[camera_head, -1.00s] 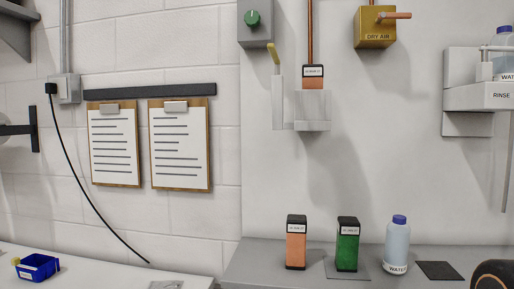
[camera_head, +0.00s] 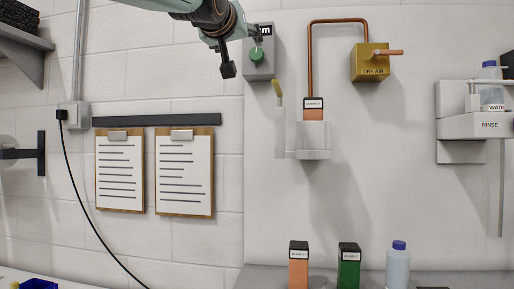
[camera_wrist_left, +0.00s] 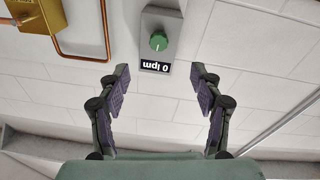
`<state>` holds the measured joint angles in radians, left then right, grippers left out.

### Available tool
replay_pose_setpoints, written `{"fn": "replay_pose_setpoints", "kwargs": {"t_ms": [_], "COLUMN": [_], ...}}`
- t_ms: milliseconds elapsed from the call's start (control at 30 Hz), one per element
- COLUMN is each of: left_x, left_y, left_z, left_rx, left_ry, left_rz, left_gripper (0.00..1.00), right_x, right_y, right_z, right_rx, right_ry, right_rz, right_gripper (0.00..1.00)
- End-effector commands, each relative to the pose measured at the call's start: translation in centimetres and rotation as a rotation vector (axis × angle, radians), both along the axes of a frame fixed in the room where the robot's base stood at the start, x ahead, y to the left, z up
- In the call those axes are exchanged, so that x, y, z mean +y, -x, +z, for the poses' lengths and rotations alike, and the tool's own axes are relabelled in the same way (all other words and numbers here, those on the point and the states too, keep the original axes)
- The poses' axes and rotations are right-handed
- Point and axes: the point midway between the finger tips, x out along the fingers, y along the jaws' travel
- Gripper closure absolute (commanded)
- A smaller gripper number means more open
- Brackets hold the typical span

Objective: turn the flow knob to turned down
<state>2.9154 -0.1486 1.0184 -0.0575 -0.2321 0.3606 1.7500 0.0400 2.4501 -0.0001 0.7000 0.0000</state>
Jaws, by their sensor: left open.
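The flow knob is a round green knob (camera_head: 257,56) on a grey box (camera_head: 262,70) high on the wall panel, top middle of the head view. My left gripper (camera_head: 242,55) comes in from the top left and is just in front of the box, overlapping part of it. In the left wrist view the knob (camera_wrist_left: 158,41) shows upside down above a display reading "0 lpm" (camera_wrist_left: 156,66). The two fingers of my left gripper (camera_wrist_left: 160,72) are spread wide, one on each side, with nothing between them. The knob is beyond the fingertips, apart from them. My right gripper is not in view.
A brass dry air box (camera_head: 370,62) with a copper pipe (camera_head: 311,60) is right of the knob. Below is a grey holder (camera_head: 312,154) with a lever (camera_head: 278,92). Two clipboards (camera_head: 184,175) hang at left. Bottles and blocks stand on the ledge below.

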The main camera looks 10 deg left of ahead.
Motion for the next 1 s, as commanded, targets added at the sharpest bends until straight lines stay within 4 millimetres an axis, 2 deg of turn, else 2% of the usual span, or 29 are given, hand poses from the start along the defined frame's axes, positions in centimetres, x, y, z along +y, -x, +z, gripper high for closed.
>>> {"fn": "replay_pose_setpoints", "kwargs": {"t_ms": [33,400,1000], "left_x": [0.1,0.9,2.0], "left_y": [-0.4,-2.7,-5.4], "left_z": [-1.0,-6.6,-16.4], "left_rx": [0.007,0.042,0.118], "left_ry": [-0.005,-0.041,-0.079], "left_rz": [0.000,0.000,-0.001], "left_gripper": [0.35,0.35,0.35], "right_x": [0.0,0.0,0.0], "right_y": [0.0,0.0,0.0], "right_z": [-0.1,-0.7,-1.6], "right_rx": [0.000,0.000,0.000], "right_ry": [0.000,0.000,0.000], "right_rz": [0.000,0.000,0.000], "right_gripper": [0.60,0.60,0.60]}}
